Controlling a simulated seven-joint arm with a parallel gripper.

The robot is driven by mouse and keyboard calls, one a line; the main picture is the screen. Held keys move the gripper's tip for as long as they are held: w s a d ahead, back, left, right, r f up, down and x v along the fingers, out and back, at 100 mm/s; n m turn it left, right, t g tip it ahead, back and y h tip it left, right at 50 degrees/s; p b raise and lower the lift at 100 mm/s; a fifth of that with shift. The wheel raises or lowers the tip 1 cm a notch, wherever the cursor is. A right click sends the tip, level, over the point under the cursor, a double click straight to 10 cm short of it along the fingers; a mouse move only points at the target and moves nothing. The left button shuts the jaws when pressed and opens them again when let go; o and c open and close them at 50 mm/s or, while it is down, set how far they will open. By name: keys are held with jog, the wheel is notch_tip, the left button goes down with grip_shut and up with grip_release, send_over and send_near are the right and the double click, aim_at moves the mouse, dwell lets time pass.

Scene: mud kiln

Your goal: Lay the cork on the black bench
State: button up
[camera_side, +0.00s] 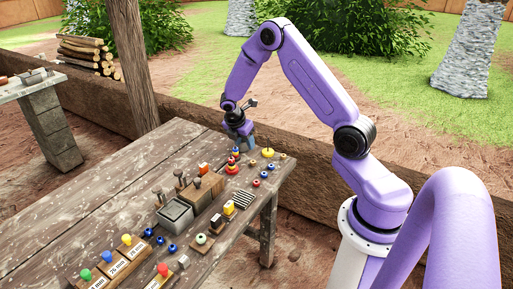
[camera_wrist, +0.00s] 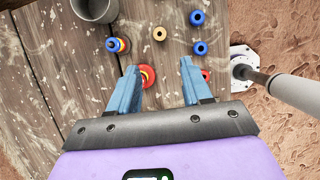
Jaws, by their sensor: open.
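My gripper (camera_side: 240,138) hangs over the far right end of the wooden table; in the wrist view (camera_wrist: 160,66) its two blue fingers are apart with nothing gripped. A red round piece with a yellow centre (camera_wrist: 147,76) lies below, beside the left finger and partly hidden by it. I cannot make out a cork for certain in either view. A small dark block (camera_side: 217,222) near the table's right edge may be the black bench; its shape is too small to be sure. It does not show in the wrist view.
A grey cup (camera_wrist: 95,8) and a stacked coloured piece (camera_wrist: 118,44) stand left of the fingers. Blue spools (camera_wrist: 201,48) and a yellow ring (camera_wrist: 159,33) lie ahead. A grey bin (camera_side: 175,216) and a wooden block (camera_side: 205,190) stand mid-table.

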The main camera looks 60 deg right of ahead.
jog(key=s+a+r+m+t+y, duration=0.1)
jog(key=s+a+r, duration=0.45)
jog(key=a, duration=0.45)
jog(key=s+a+r+m+t+y, duration=0.15)
jog(key=s+a+r, duration=0.35)
jog(key=a, duration=0.5)
jog(key=s+a+r+m+g+y, duration=0.1)
jog(key=s+a+r, duration=0.1)
jog(key=s, duration=0.8)
jog(key=s+a+r+m+g+y, duration=0.1)
jog(key=s+a+r+m, duration=0.1)
jog(key=s, duration=0.9)
jog(key=shift+s+a+r, duration=0.3)
jog(key=shift+a+r, duration=0.55)
jog(key=shift+a, duration=0.05)
